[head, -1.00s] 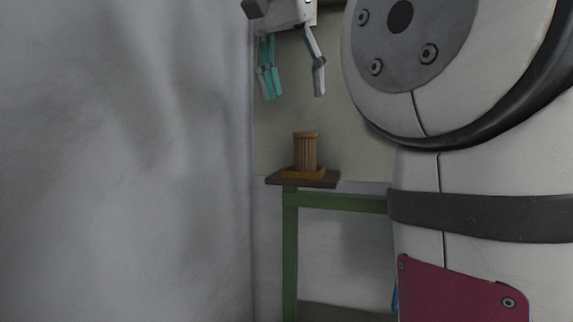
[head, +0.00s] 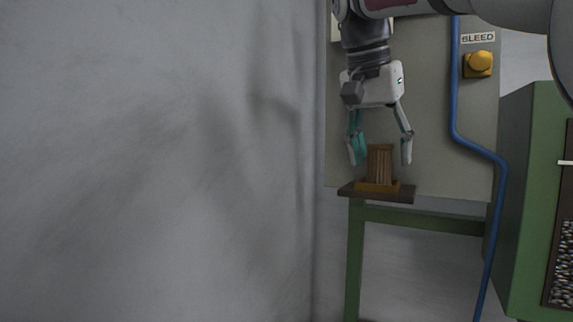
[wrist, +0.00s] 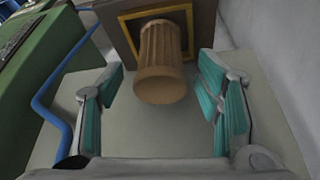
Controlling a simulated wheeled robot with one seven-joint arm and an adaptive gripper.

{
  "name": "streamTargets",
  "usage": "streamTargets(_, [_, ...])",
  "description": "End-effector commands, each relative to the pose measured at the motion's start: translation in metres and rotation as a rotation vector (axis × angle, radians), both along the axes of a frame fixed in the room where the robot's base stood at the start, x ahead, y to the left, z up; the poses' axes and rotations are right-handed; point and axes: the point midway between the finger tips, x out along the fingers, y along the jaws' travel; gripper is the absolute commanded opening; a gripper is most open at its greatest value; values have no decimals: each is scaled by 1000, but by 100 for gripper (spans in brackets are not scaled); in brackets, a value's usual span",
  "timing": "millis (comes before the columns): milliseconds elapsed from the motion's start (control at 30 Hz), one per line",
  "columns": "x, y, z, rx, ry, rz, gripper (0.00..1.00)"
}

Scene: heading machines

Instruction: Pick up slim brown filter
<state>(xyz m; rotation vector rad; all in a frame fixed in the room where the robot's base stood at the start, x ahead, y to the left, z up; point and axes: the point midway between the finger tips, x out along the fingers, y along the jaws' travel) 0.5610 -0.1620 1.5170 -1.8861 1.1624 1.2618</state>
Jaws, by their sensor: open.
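The slim brown filter (head: 380,163) is a ribbed upright cylinder with a wider cap, standing in a yellow-brown square frame (head: 391,187) on a small dark shelf (head: 408,195). It also shows in the wrist view (wrist: 160,62), between the finger pads and beyond their tips. My gripper (head: 382,158) is open and points down over the filter, with one finger on each side of it. In the wrist view both fingers (wrist: 164,95) are apart from the filter, with gaps on both sides. Nothing is held.
A grey wall (head: 160,160) fills the left side. A blue pipe (head: 478,150) runs down to the right of the shelf, beside a yellow button under a BLEED label (head: 478,38). A green machine (head: 530,200) stands at the right. A green stand (head: 355,260) supports the shelf.

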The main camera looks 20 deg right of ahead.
Motion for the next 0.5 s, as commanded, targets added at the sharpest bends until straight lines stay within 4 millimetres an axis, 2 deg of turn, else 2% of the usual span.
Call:
streamTargets(233, [0,-1,-1,0,-2,-1,59])
streamTargets(267, [0,-1,-1,0,-1,0,55])
streamTargets(467, [0,-1,-1,-1,0,0,9])
streamTargets(500, [0,-1,-1,-1,0,0,8])
